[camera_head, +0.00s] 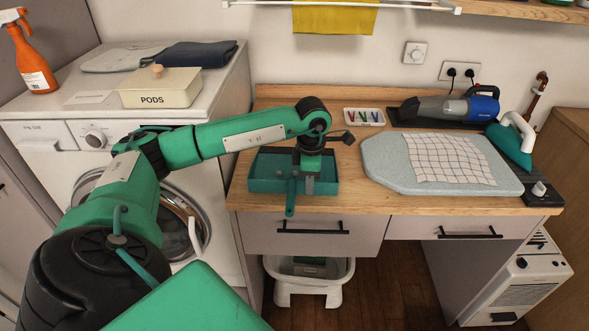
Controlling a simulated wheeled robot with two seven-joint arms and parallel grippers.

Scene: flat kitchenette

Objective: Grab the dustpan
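The dustpan (262,184) is a teal, shallow tray lying on the wooden counter, left of the ironing board. Its short handle (290,208) points toward the front edge of the counter. My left gripper (301,188) points down over the dustpan, near the inner end of the handle. Its two fingers look apart, with the handle by the left finger. The gripper and wrist hide part of the tray. I cannot tell whether the fingers touch it. My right gripper is not in view.
A pale ironing board (390,172) with a checked cloth (450,158) lies to the right. A tray of pegs (364,117), a handheld vacuum (450,108) and a teal iron (512,145) stand behind and right. A washing machine (225,110) carrying a PODS box (160,88) is left.

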